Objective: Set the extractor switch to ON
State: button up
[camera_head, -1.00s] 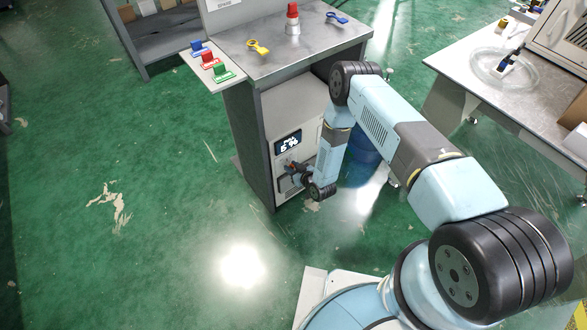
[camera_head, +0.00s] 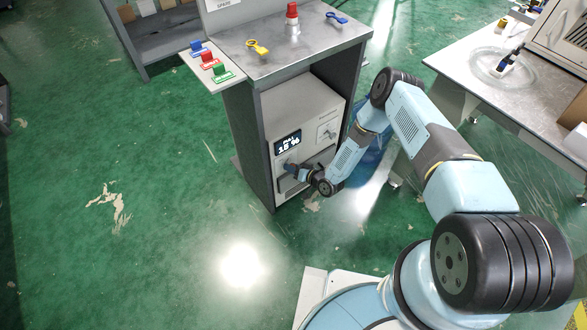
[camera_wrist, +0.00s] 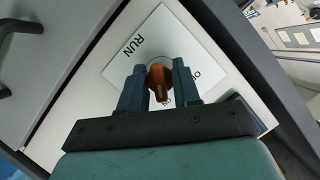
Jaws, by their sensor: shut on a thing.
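In the wrist view, an orange rotary knob (camera_wrist: 160,78) sits on a white plate (camera_wrist: 128,52). The plate reads RUN on one side; other lettering beside the knob is partly covered by my fingers. My gripper (camera_wrist: 158,70) is shut on the knob, one dark finger on each side. In the head view, my gripper (camera_head: 290,168) is at the lower left of the light front panel (camera_head: 308,105), just below a dark display (camera_head: 288,143). The display shows white text that seems to read 18 %. The knob is hidden there.
A small plate with a switch (camera_head: 327,133) is at the panel's upper right. The grey cabinet top (camera_head: 285,55) above holds a red-topped part (camera_head: 292,18), a yellow tag and a blue tag. A bench (camera_head: 500,75) stands right. Green floor is clear at left.

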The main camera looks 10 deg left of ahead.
jog(key=shift+w, duration=0.1)
dwell(0.3)
jog(key=o, duration=0.7)
jog(key=v, duration=1.3)
jog(key=shift+d, duration=0.35)
jog(key=shift+r, duration=0.1)
